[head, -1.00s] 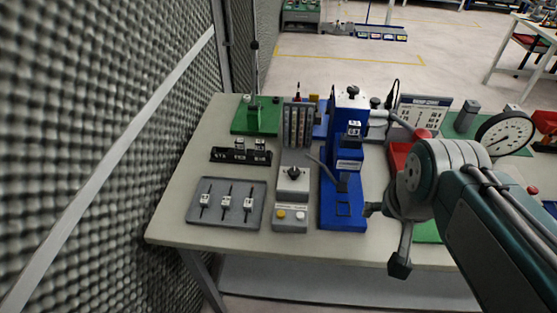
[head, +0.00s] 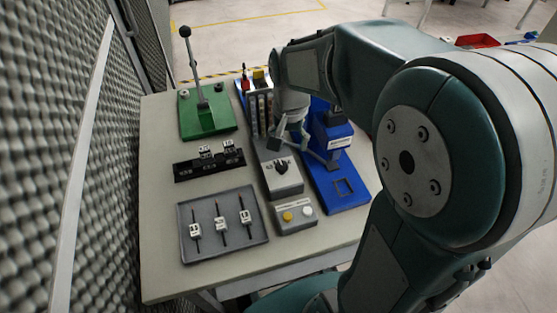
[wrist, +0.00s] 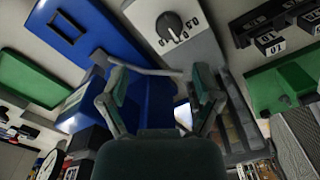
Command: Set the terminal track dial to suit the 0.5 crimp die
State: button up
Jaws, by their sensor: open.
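The terminal track dial is a black knob (head: 282,168) on a pale grey box (head: 288,184), beside the blue press (head: 340,190). In the wrist view the knob (wrist: 171,26) shows at the top, with small marks around it that I cannot read surely. My gripper (head: 290,132) is open and empty, just behind and above the dial, apart from it. Its two fingers (wrist: 160,85) show spread in the wrist view, below the knob in the picture. The crimp die on the press is hidden behind my arm in the head view, and its label is not readable.
A grey tray (head: 255,239) with several labelled pieces lies at the front left. A black rack (head: 186,172), a green lever stand (head: 208,128) and a two-button box (head: 294,226) stand around the dial. The press's lever (wrist: 140,68) crosses close by my fingers.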

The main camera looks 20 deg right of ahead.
aim_at(282, 165)
jog(key=f, duration=0.2)
jog(key=a+f, duration=0.1)
jog(key=f, duration=0.2)
jog(key=a+f, duration=0.1)
jog(key=f, duration=0.1)
jog(key=shift+a+f, duration=0.2)
jog(key=shift+f, duration=0.4)
jog(key=shift+d+f, duration=0.2)
jog(key=shift+d, duration=0.65)
jog(key=shift+a, duration=0.35)
grip_shut()
